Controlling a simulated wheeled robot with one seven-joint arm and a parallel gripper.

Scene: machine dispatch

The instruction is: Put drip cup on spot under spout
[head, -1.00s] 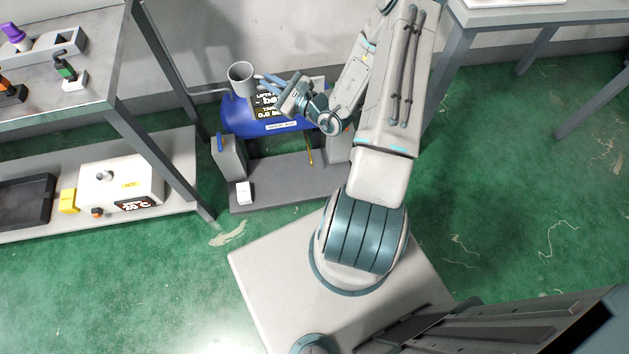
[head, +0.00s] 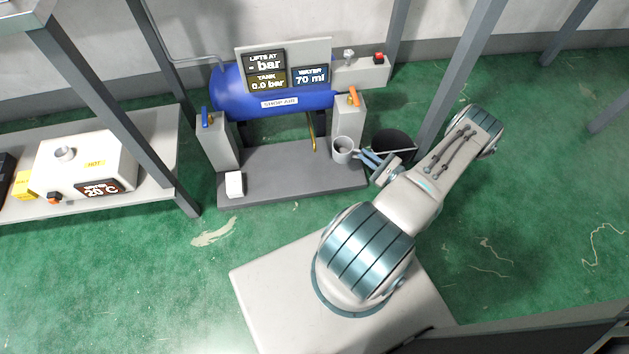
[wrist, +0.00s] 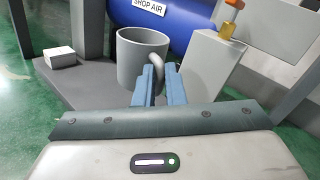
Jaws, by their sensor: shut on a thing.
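The drip cup, a grey mug (head: 343,148), is upright at the right part of the dark grey base (head: 270,178) of the shop-air unit. My gripper (head: 366,158) comes from the right and is shut on the cup's handle. In the wrist view the cup (wrist: 136,62) stands ahead, with the blue fingers (wrist: 160,82) at its handle on the right. I cannot tell whether the cup touches the base. A thin brass spout (head: 312,132) hangs below the blue tank (head: 235,104), to the left of the cup. No marked spot shows clearly beneath it.
Grey posts with a blue lever (head: 206,119) and an orange lever (head: 353,97) flank the base. A small white block (head: 235,184) sits at its front left. A black bin (head: 394,142) stands right of the cup. The base's middle is clear.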

